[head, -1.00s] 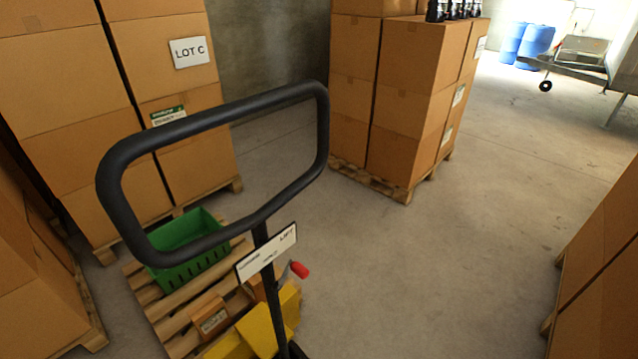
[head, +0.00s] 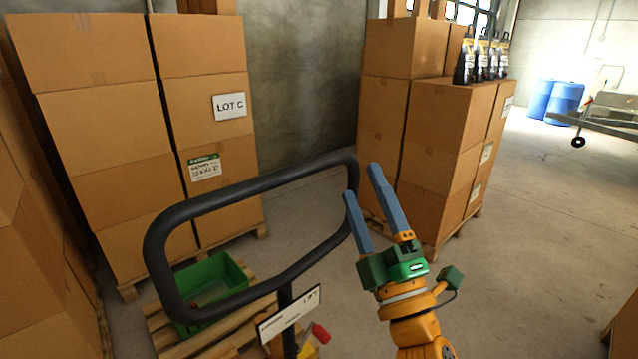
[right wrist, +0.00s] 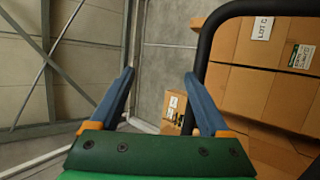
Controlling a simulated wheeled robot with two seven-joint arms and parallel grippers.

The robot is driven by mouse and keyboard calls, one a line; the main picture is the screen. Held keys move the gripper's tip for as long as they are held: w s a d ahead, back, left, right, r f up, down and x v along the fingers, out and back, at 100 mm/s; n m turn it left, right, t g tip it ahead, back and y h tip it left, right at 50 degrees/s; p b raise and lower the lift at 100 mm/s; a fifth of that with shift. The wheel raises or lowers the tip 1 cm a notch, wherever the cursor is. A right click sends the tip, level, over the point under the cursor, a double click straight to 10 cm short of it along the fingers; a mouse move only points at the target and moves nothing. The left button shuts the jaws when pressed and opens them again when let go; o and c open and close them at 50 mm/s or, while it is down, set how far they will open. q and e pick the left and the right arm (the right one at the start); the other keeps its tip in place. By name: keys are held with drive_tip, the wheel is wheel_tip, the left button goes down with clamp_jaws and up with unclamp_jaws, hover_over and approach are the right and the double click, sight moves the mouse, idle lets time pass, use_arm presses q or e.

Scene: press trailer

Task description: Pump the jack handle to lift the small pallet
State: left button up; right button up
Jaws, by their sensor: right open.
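The jack handle (head: 253,288) is a black loop standing upright in the head view, with a white label plate (head: 290,315) and a red lever (head: 320,333) below it. The small pallet (head: 165,335) lies low at the left behind the handle and carries a green crate (head: 208,287). My right gripper (head: 362,180) is open and empty, its blue fingers pointing up beside the loop's right side. In the right wrist view the gripper (right wrist: 160,85) has its fingers apart, and the loop (right wrist: 203,50) shows just right of them. My left gripper is not in view.
Tall carton stacks on pallets stand at the left (head: 95,130) and at the back centre (head: 430,140), with dark bottles on top of the latter. Blue drums (head: 562,102) and a trailer (head: 610,115) are at the far right.

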drive_tip(key=s+a+r+m+g+y, duration=0.5)
drive_tip(key=a+m+g+y, duration=0.5)
drive_tip(key=m, duration=0.8)
drive_tip(key=s+a+r+m+g+y, duration=0.4)
drive_tip(key=s+a+m+g+y, duration=0.25)
drive_tip(key=m+g, duration=0.8)
drive_tip(key=n+t+h, duration=0.3)
drive_tip(key=t+h, duration=0.7)
drive_tip(key=h, duration=0.5)
approach(278, 178)
drive_tip(key=p+x, duration=0.2)
drive_tip(key=x, duration=0.8)
drive_tip(key=shift+w, duration=0.15)
drive_tip(key=shift+w+a+f, duration=0.35)
drive_tip(key=shift+f, duration=0.05)
clamp_jaws()
